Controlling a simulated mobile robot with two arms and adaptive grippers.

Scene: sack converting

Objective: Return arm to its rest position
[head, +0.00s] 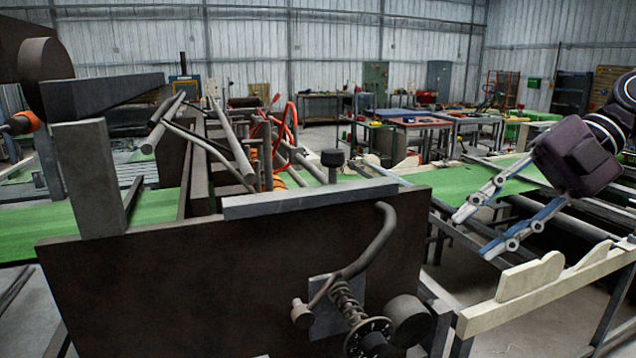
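My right gripper (477,234) comes in from the right side of the head view. Its two linked fingers point down and to the left. The fingertips are apart with nothing between them, so it is open. It hangs above the green belt (470,185) and the frame rails at the right. The dark wrist body (577,158) is mine. My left gripper is not in the view.
A dark machine panel (200,285) with a bent lever (372,250) and a spring fills the front middle. Cream guide boards (545,290) run below and right of my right gripper. Metal rollers and bars (232,145) rise at the left. Worktables (420,123) stand farther back.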

